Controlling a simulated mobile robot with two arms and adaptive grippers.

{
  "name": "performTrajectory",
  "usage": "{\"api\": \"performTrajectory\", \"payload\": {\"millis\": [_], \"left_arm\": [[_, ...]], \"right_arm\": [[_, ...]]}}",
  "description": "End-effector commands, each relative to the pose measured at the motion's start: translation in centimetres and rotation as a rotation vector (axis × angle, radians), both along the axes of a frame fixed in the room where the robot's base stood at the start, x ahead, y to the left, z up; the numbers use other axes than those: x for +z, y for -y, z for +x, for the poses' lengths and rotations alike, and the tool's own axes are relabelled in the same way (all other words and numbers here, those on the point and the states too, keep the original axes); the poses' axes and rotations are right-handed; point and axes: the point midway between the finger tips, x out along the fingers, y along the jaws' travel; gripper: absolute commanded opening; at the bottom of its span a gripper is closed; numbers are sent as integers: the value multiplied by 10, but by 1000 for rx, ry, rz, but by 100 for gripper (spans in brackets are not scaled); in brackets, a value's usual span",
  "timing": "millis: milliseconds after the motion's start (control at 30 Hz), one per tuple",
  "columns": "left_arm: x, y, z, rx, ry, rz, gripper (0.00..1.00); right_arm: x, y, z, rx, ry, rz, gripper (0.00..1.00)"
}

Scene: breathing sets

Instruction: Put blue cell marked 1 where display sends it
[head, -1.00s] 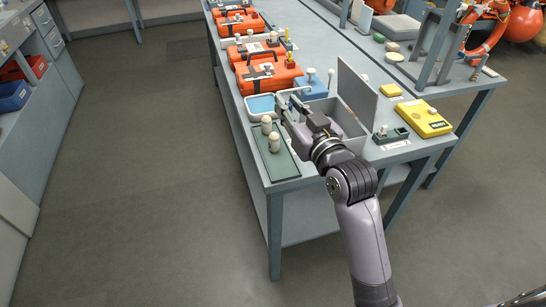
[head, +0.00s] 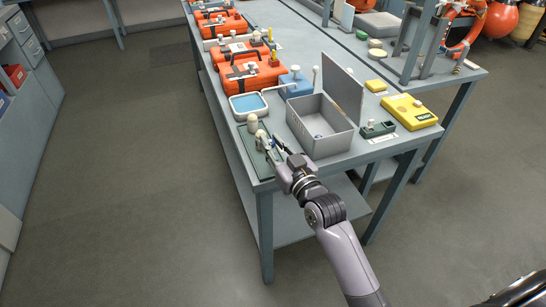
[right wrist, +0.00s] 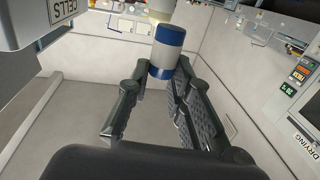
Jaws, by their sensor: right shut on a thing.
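My right gripper (head: 270,143) is over the dark green tray (head: 262,172) at the table's near left corner. In the right wrist view, the gripper (right wrist: 166,72) is shut on a white cell with blue bands (right wrist: 168,52), held at the fingertips. No number on the cell can be read. A cream cylinder (right wrist: 160,10) shows just beyond the cell. Cream pegs (head: 252,122) stand on the green tray, partly hidden by the gripper. A yellow device with a small display (head: 411,111) stands at the right; its text is too small to read. My left gripper is not in view.
A small green device (head: 378,130) stands between box and yellow device.

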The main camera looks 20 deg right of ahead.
Motion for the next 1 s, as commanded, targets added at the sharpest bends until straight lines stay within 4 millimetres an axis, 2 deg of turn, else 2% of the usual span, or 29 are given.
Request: {"api": "performTrajectory", "payload": {"millis": [200, 300, 667, 700, 1000], "left_arm": [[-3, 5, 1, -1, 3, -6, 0], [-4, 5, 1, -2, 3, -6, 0], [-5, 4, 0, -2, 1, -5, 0], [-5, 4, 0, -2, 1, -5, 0], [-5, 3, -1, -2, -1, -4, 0]], "right_arm": [[-33, 0, 0, 1, -3, -2, 0], [-42, 0, 0, 0, -2, 0, 0], [-45, 0, 0, 0, -1, -1, 0], [-46, 0, 0, 0, -1, -1, 20], [-45, 0, 0, 0, -1, -1, 40]]}}
